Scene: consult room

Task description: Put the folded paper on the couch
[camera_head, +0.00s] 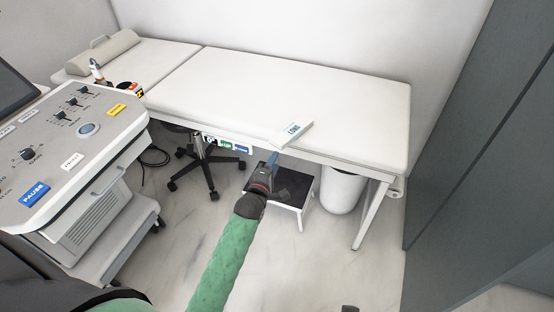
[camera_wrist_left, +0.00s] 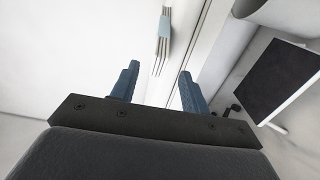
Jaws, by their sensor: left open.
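The folded paper (camera_head: 293,132) is a small white piece with blue lettering. It lies at the front edge of the white couch (camera_head: 340,100) in the head view and seems to stick out a little over that edge. In the left wrist view the folded paper (camera_wrist_left: 164,48) shows as thin white layers with a pale blue part. My left gripper (camera_head: 274,160) is just in front of and below the paper, apart from it. In the left wrist view my left gripper (camera_wrist_left: 159,72) is open and empty, the paper beyond its fingertips. My right gripper is not seen.
A control console (camera_head: 70,140) stands at the left. A step stool (camera_head: 290,183) and a white bin (camera_head: 342,190) are under the couch's front. A wheeled stool base (camera_head: 205,170) is left of them. A grey cabinet (camera_head: 480,130) stands right. Most of the couch top is bare.

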